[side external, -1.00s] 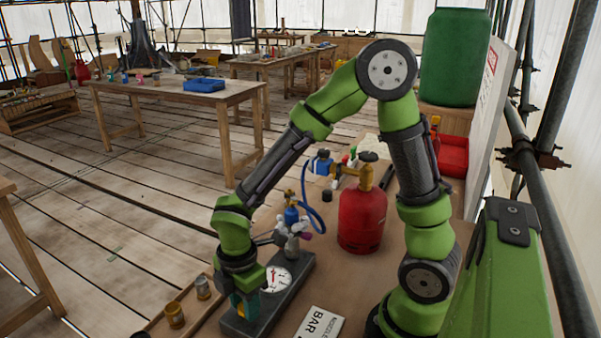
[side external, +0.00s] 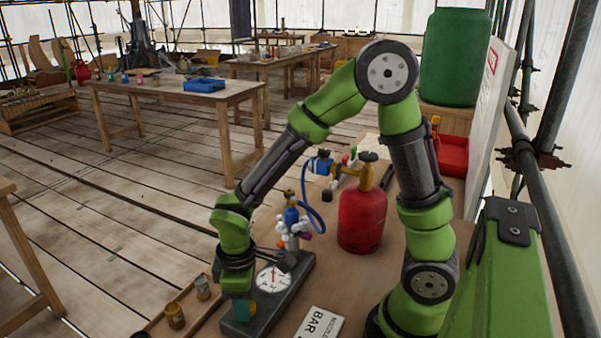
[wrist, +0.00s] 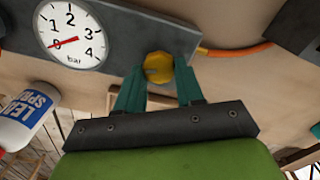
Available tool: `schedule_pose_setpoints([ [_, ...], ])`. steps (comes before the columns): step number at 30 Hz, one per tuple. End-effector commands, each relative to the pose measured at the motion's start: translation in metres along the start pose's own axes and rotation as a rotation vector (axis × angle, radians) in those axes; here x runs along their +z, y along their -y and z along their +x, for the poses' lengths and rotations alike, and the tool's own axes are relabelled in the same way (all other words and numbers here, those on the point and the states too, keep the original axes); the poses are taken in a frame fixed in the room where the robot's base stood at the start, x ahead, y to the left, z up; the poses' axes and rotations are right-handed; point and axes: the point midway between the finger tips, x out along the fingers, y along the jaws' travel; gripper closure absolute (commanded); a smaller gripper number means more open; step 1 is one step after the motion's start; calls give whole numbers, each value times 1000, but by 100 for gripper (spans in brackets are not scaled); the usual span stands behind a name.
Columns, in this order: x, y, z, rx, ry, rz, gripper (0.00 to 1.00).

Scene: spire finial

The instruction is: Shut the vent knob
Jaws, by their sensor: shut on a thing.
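A yellow knob (wrist: 158,66), which I take to be the vent knob, sits on the dark grey base (wrist: 125,37) beside the gauge. My gripper (wrist: 159,76) has its teal fingers on either side of this knob and is shut on it. In the side view my gripper (side external: 244,309) points down at the near end of the grey base (side external: 300,268), and the fingers hide the knob. The round white gauge (wrist: 70,36), marked 0 to 4 bar, has a red needle lying along the 0 mark. It also shows in the side view (side external: 271,279).
A red gas bottle (side external: 362,220) with a brass valve stands behind the base, with a blue hose (side external: 314,215) nearby. A tray with small jars (side external: 174,315) lies at the left. An orange hose (wrist: 235,48) leaves the base. A white sign (side external: 320,324) lies in front.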

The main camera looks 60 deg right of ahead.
Motion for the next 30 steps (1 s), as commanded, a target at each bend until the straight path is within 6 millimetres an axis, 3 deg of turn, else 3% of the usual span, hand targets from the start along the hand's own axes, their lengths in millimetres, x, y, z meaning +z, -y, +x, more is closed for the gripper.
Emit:
schedule_pose_setpoints([
  [12, 0, -1, -1, 0, 0, 206, 94],
  [29, 0, -1, -1, -1, 0, 241, 94],
  [30, 0, -1, -1, -1, 0, 241, 62],
])
